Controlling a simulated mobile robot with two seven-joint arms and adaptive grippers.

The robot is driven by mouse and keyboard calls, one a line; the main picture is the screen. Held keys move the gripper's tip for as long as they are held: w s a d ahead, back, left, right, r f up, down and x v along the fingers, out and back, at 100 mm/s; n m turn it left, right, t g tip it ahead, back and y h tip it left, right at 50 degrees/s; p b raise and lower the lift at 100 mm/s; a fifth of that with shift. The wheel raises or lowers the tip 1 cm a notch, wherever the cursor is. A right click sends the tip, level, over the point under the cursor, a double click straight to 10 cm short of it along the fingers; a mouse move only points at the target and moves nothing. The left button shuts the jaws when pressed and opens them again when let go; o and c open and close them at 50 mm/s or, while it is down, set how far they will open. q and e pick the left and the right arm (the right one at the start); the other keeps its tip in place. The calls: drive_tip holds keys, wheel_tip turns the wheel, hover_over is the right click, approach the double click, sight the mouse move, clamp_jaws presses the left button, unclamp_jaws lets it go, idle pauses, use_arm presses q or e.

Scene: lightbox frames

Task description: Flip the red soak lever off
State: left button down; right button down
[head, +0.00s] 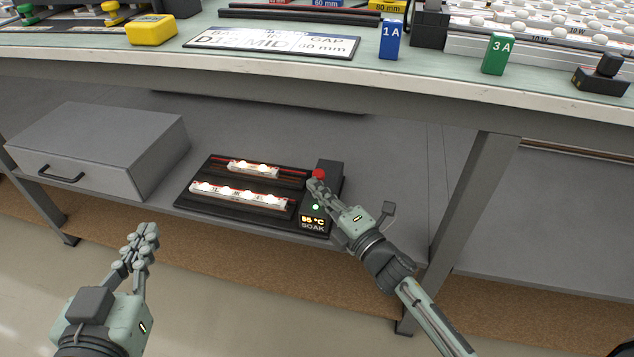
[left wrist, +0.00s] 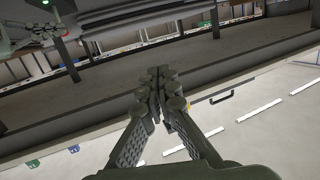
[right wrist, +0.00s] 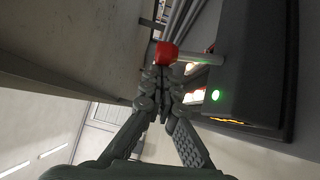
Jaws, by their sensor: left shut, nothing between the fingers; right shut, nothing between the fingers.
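The red soak lever (head: 319,174) has a red knob at the upper part of the black soak unit (head: 333,170) on the lower shelf. In the right wrist view the red knob (right wrist: 166,53) tops a pale stem sticking out from the unit's dark face. My right gripper (head: 315,184) is shut and empty, its fingertips close to the knob; I cannot tell whether they touch it. In the right wrist view the fingertips (right wrist: 158,80) are just below the knob. A green light (head: 316,207) glows on the unit. My left gripper (head: 143,233) is shut and empty, in front of the shelf.
The unit's tray holds two lit bulb strips (head: 238,196), with a "SOAK" display (head: 313,221) beside them. A grey drawer box (head: 100,150) stands left on the shelf. The bench edge (head: 300,85) overhangs above, and a table leg (head: 470,200) stands to the right.

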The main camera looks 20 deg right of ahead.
drive_tip(key=shift+w+d+r+m+g+p, duration=0.15)
drive_tip(key=shift+w+r+m+g+p, duration=0.2)
drive_tip(key=shift+p, duration=0.7)
drive_tip(key=shift+r+p, duration=0.1)
drive_tip(key=shift+p, duration=0.45)
use_arm(q)
drive_tip(key=s+a+f+n+g+y+p, duration=0.1)
drive_tip(key=s+a+f+n+g+y, duration=0.1)
drive_tip(key=s+a+f+g+y, duration=0.85)
use_arm(e)
drive_tip(key=shift+w+d+r+m+g, duration=0.1)
drive_tip(key=shift+w+d+m+g, duration=0.05)
drive_tip(key=shift+d+m+g, duration=0.15)
drive_tip(key=p, duration=0.1)
drive_tip(key=m+p, duration=0.1)
drive_tip(key=p, duration=0.1)
drive_tip(key=shift+w+d+r+g, duration=0.15)
drive_tip(key=shift+w+r+g, duration=0.05)
drive_tip(key=shift+w+g, duration=0.2)
drive_tip(key=shift+f, duration=0.15)
use_arm(q)
drive_tip(key=s+a+f+g+h, duration=0.2)
drive_tip(key=a+f+h, duration=0.2)
drive_tip(key=f, duration=0.6)
drive_tip(key=shift+a+f, duration=0.4)
drive_tip(key=shift+a, duration=0.35)
